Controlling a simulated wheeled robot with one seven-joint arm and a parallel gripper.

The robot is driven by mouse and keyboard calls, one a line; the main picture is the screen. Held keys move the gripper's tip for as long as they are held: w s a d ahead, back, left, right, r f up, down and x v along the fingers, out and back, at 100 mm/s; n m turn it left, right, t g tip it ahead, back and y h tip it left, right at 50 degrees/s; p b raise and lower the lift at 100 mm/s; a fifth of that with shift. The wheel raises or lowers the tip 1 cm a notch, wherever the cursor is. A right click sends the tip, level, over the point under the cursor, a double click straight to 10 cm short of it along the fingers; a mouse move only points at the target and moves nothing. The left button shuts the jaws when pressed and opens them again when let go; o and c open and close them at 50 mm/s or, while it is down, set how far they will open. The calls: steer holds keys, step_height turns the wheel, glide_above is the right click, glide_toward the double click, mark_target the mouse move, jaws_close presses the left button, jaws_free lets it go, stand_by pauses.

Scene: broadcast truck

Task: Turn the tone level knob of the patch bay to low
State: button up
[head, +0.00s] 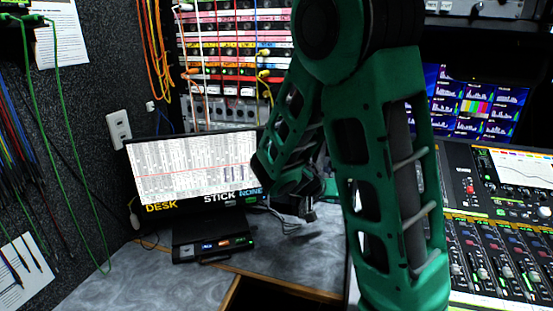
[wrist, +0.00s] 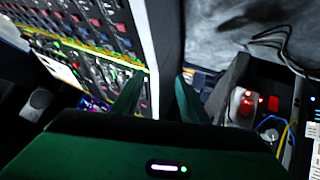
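The patch bay (head: 222,52) stands at the back of the head view, with rows of coloured label strips and plugged cables. A grey panel (head: 218,115) with small round controls sits below it, partly behind the monitor and my arm. I cannot pick out the tone level knob or its setting. My gripper (wrist: 158,97) shows in the wrist view with its two green fingers apart and nothing between them. In the head view my green arm covers the middle, and the gripper end is low over the desk, apart from the patch bay.
A monitor (head: 192,166) and a small black box (head: 213,244) stand on the grey desk (head: 130,287). A mixing console (head: 500,245) is at the right. In the wrist view, a box with a red lit switch (wrist: 245,104) lies right of the fingers. Green cables hang at the left.

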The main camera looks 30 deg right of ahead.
steer(key=w+a+r+n+t+h, duration=0.1)
steer(key=w+a+r+n+t, duration=0.15)
steer(key=w+a+t, duration=0.45)
steer(key=w+a+r+n+t+h, duration=0.2)
steer(key=w+a+r+t, duration=0.1)
steer(key=w+a, duration=0.6)
steer(key=x, duration=1.2)
steer(key=shift+w, duration=0.25)
steer(key=shift+a, duration=0.1)
jaws_close()
